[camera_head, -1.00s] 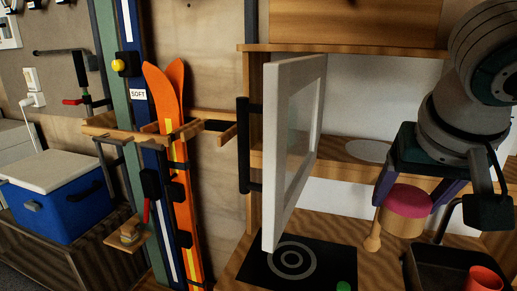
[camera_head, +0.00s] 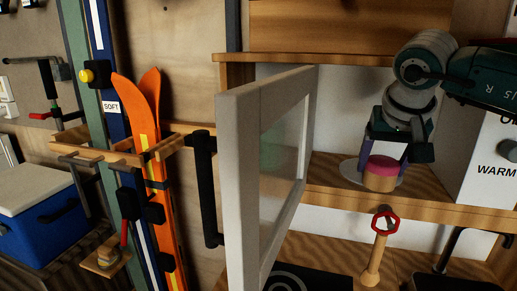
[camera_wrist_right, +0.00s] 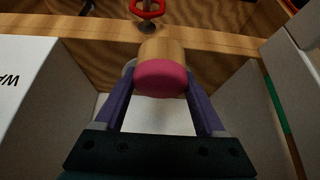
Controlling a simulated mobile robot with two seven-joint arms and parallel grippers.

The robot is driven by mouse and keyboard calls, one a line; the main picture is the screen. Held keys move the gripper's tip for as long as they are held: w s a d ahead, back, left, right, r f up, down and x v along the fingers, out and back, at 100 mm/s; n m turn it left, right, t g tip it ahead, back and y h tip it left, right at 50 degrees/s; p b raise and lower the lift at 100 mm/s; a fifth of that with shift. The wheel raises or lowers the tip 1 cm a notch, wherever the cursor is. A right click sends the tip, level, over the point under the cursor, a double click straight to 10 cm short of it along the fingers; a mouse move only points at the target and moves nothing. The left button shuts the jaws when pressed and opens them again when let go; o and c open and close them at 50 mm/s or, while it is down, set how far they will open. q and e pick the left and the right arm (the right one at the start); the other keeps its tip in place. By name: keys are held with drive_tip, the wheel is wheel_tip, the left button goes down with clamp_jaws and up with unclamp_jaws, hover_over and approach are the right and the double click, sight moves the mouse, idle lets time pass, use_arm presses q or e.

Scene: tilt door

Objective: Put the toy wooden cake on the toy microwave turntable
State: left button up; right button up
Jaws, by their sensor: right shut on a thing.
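The toy cake (camera_head: 381,175) is a short wooden cylinder with a pink top. My right gripper (camera_head: 385,163) is shut on it, with a purple finger on each side. The pale round turntable (camera_head: 349,171) lies on the microwave floor, partly hidden behind the cake. The cake is upright over the turntable; I cannot tell if it touches it. The white-framed microwave door (camera_head: 238,180) stands open, left of my gripper. In the right wrist view the cake (camera_wrist_right: 161,76) sits between the fingers. My left gripper is not in view.
The white control panel (camera_head: 492,160) is close on the right of my right arm. A wooden shelf edge (camera_head: 340,200) runs below the cake. A wooden peg-like piece (camera_head: 373,262) and a red ring-shaped handle (camera_head: 385,222) stand below. The black door handle (camera_head: 205,190) is at left.

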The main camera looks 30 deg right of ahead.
sight(377, 157)
drive_tip(key=shift+w+d, duration=0.65)
drive_tip(key=shift+d, duration=0.1)
drive_tip(key=shift+w+d, duration=1.05)
drive_tip(key=shift+d, duration=0.1)
drive_tip(key=shift+f, duration=0.55)
drive_tip(key=shift+s+f, duration=0.1)
drive_tip(key=shift+f, duration=0.15)
drive_tip(key=shift+f+b, duration=0.25)
drive_tip(key=shift+b, duration=0.15)
drive_tip(key=o, duration=1.4)
